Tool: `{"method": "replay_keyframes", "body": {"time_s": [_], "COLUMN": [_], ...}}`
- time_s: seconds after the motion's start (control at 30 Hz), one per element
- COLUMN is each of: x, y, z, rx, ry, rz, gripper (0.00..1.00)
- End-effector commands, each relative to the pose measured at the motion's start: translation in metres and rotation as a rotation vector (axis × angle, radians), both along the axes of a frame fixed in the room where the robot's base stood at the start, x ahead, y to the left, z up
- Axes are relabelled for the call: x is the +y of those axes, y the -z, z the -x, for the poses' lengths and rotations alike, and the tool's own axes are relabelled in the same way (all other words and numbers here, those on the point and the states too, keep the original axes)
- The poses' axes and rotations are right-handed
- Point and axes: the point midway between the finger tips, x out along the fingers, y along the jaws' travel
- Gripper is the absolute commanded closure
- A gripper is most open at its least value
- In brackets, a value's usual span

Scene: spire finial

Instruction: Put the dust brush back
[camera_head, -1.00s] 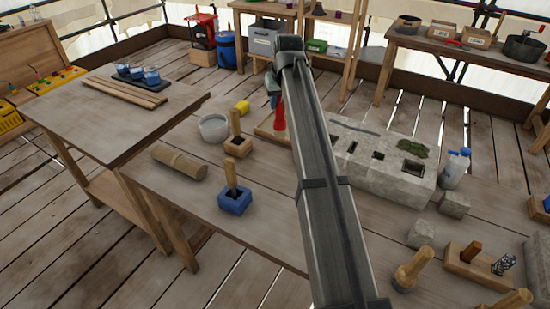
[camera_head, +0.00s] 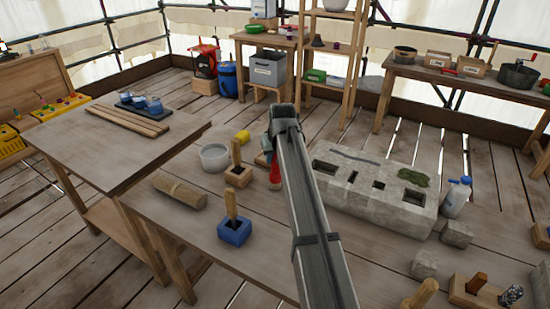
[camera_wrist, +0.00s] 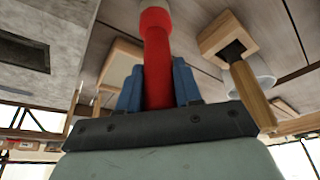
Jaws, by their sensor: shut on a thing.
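My gripper (camera_head: 270,152) is shut on a red tool (camera_head: 275,176), at the left end of the grey stone block (camera_head: 400,205). In the wrist view the red shaft (camera_wrist: 158,75) stands between my blue fingers, with a wider red end away from the palm. I cannot tell whether the tool touches anything.
A wooden block (camera_head: 238,178) and a blue block (camera_head: 234,232), each with an upright wooden stick, stand to the left. A grey bowl (camera_head: 214,158), a yellow block (camera_head: 242,136) and a rolled bundle (camera_head: 179,191) are near.

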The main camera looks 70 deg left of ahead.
Motion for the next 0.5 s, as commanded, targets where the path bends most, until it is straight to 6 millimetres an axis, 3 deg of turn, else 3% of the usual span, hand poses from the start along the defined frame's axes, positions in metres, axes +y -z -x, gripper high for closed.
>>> {"method": "replay_keyframes", "body": {"time_s": [0.43,0.47,0.5], "x": [0.0001,0.0001,0.0001], "y": [0.0067,0.0064,0.0063], "z": [0.0000,0.0000,-0.0001], "rx": [0.000,0.000,0.000], "ry": [0.000,0.000,0.000], "rz": [-0.001,-0.001,-0.001], "gripper": [1.00,0.63,0.59]}}
